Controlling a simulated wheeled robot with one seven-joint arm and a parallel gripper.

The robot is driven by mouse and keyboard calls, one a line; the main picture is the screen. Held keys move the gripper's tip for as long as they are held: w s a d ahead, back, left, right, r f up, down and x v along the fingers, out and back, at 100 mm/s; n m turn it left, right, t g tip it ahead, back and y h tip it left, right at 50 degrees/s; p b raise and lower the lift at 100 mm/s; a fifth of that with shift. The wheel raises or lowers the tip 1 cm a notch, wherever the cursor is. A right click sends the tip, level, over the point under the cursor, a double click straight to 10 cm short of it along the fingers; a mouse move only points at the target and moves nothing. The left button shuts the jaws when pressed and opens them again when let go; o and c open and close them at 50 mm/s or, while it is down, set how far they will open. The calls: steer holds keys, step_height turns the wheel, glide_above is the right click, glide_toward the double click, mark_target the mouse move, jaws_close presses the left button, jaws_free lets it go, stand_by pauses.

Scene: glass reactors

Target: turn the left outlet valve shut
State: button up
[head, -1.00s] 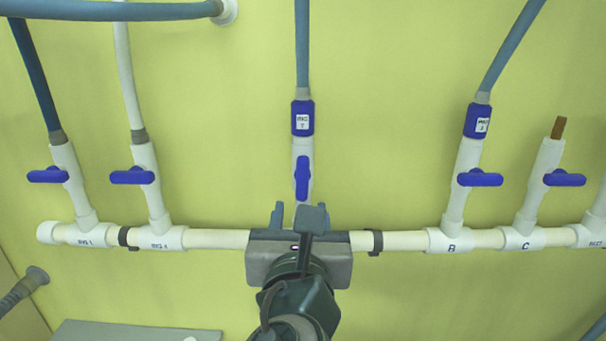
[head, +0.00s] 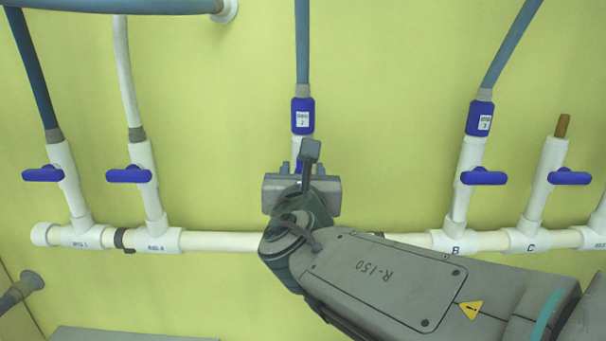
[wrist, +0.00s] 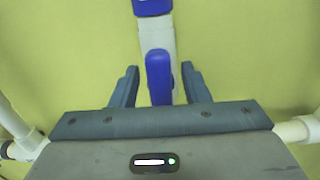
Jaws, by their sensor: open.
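Several valves with blue handles stand on a white pipe manifold. My gripper (head: 298,168) is at the middle valve and hides most of it in the head view. In the wrist view that valve's blue handle (wrist: 159,78) lies in line with its white pipe. The handle is between the two open fingers of my gripper (wrist: 160,70), with a gap on each side. A blue coupling (head: 302,116) with a white label sits above it. Left of it, the valve handles (head: 129,175) and (head: 43,174) lie crosswise to their pipes. The frames do not show which valve is called left outlet.
Right of my gripper, two more blue handles (head: 483,177) and (head: 570,177) sit crosswise on branches B and C. The horizontal white pipe (head: 215,241) runs below. Hoses rise above against a yellow-green wall (head: 220,100), bare between the branches.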

steer(key=c, duration=0.8)
steer(key=shift+c, duration=0.2)
steer(key=shift+f+b, duration=0.15)
steer(key=shift+b, duration=0.25)
steer(key=m+b, duration=0.1)
steer(key=b, duration=0.1)
steer(key=m+b, duration=0.1)
steer(key=b, duration=0.1)
steer(key=shift+d+f+m, duration=0.15)
steer(key=shift+f+m, duration=0.1)
steer(key=shift+m, duration=0.15)
steer(key=m+b, duration=0.5)
steer(key=b, duration=0.2)
steer(key=shift+d+f+b, duration=0.1)
steer(key=shift+d+b, duration=0.05)
steer(key=shift+b, duration=0.25)
steer(key=m+b, duration=0.5)
steer(key=b, duration=0.1)
steer(key=shift+d+f+m, duration=0.1)
steer(key=shift+m, duration=0.3)
steer(key=shift+m+b, duration=1.9)
steer(key=shift+m, duration=0.1)
